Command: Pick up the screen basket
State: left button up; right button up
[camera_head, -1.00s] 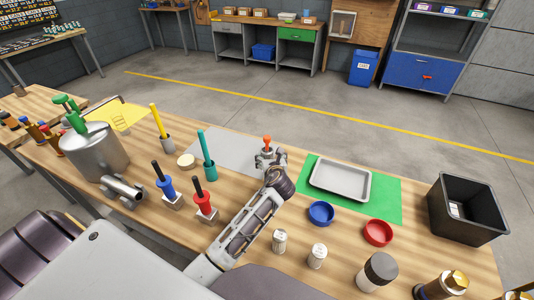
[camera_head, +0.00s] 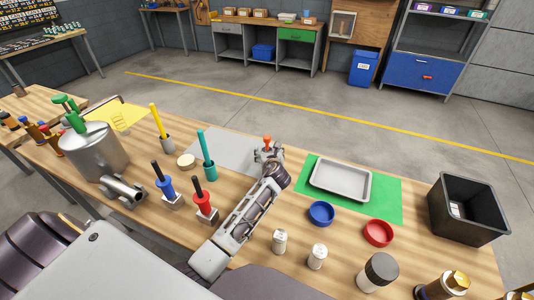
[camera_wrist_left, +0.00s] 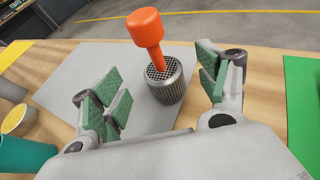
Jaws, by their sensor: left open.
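The screen basket (camera_wrist_left: 168,88) is a small metal mesh cup in the left wrist view. It stands upright on a grey mat (camera_wrist_left: 60,82). An orange-handled tool (camera_wrist_left: 147,30) stands in it; its orange top also shows in the head view (camera_head: 267,139). My left gripper (camera_wrist_left: 160,95) is open, with green finger pads on either side of the basket and gaps between. In the head view my left gripper (camera_head: 268,155) hides most of the basket. My right gripper is not in view.
A teal holder (camera_head: 209,171) with a teal tool stands left of the gripper. A black bin (camera_head: 467,209) stands at far right.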

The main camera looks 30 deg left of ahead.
aim_at(267, 149)
pick_arm(q)
jog(key=shift+x, duration=1.65)
jog(key=shift+w+a+f, duration=0.2)
jog(key=shift+w+a, duration=0.15)
jog(key=shift+w, duration=0.2)
jog(key=shift+w+a+f, duration=0.1)
jog(key=shift+w+a, duration=0.1)
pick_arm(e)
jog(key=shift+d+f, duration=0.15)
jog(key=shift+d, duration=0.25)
pick_arm(q)
jog(key=shift+c, duration=0.3)
jog(key=c, duration=1.1)
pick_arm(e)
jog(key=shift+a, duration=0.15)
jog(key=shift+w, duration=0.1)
